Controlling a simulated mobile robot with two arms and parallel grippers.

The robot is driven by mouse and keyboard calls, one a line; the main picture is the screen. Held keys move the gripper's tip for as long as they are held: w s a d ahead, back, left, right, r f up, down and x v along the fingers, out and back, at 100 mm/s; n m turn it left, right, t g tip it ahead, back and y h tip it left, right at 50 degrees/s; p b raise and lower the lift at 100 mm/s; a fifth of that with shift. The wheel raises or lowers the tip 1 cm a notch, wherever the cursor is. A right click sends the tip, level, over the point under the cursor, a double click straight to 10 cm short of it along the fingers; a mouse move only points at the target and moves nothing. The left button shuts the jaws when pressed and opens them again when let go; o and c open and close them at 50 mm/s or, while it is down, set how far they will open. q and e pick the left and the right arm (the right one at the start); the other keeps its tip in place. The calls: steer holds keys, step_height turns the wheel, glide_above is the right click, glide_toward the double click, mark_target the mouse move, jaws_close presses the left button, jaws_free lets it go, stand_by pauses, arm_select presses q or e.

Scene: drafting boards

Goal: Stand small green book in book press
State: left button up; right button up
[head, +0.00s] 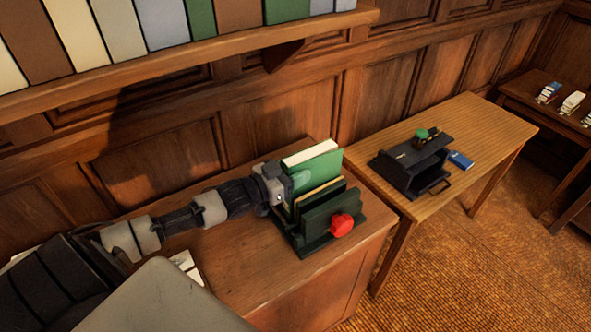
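A green book (318,171) with pale page edges stands upright at the back of a dark green press (318,240) with a red knob (342,225). The press sits at the right end of the near wooden table. A thinner tan-edged item (316,194) shows between the book and the press's front plate. My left gripper (283,188) is at the left edge of the green book, touching or very near it. Its fingers are mostly hidden, so I cannot tell whether they grip. The book's lower part is hidden by the press. My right gripper is not in view.
A second table (470,130) at right holds a dark open-fronted box (410,168), with a small green item (422,133) on it and a blue book (460,160) beside it. A shelf of large books (150,62) overhangs at upper left. A gap separates the tables.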

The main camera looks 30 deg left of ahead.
arm_select(q)
steer(key=shift+o, duration=1.3)
steer(key=shift+r, duration=0.15)
steer(key=shift+s+a+p, duration=0.1)
steer(key=shift+s+p, duration=0.15)
steer(key=shift+p, duration=0.1)
steer(key=p+v, duration=0.6)
steer(key=v, duration=0.5)
steer(key=shift+s, duration=0.25)
steer(key=shift+a, duration=0.1)
